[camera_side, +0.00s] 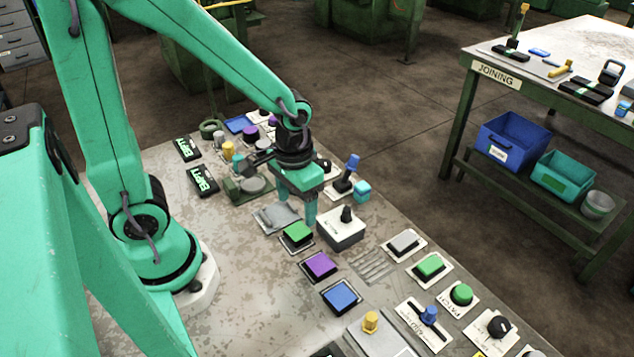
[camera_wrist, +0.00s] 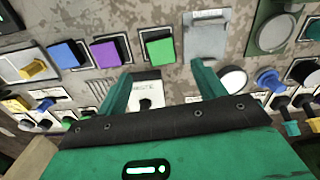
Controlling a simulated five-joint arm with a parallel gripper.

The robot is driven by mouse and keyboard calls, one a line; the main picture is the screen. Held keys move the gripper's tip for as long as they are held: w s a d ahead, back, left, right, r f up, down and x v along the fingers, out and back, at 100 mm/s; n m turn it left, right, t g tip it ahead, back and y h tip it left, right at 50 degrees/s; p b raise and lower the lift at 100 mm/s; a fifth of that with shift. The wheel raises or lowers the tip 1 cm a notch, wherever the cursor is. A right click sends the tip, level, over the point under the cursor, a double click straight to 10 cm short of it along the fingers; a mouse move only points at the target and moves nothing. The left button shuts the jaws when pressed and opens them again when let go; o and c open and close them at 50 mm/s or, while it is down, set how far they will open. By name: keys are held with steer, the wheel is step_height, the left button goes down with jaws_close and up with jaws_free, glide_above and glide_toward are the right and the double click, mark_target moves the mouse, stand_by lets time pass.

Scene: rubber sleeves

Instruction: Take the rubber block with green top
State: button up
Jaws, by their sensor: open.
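The block with the green top (camera_side: 297,232) sits in a dark square frame on the worn grey panel, with a purple block and a blue block in a row beyond it. In the wrist view the green block (camera_wrist: 159,47) is upper centre, just beyond the fingertips and between their lines. My gripper (camera_side: 297,218) points down over the panel beside the green block, its fingers apart with nothing between them. In the wrist view my gripper (camera_wrist: 162,69) shows two separated green fingers. The exact height of the fingertips above the panel is hard to tell.
A grey box with a black knob (camera_side: 341,228) stands close to the right of my gripper. A flat grey plate (camera_side: 276,217) lies on its left. The purple block (camera_side: 320,266) and the blue block (camera_side: 341,297) are nearby. Other green buttons (camera_side: 429,266) sit further right.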

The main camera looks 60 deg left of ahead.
mark_target(298, 231)
steer(key=shift+f, duration=1.3)
steer(key=shift+f, duration=0.1)
steer(key=shift+a+f, duration=0.1)
steer(key=shift+f, duration=2.4)
steer(key=c, duration=1.1)
steer(key=shift+w+r, duration=0.1)
steer(key=shift+r, duration=0.1)
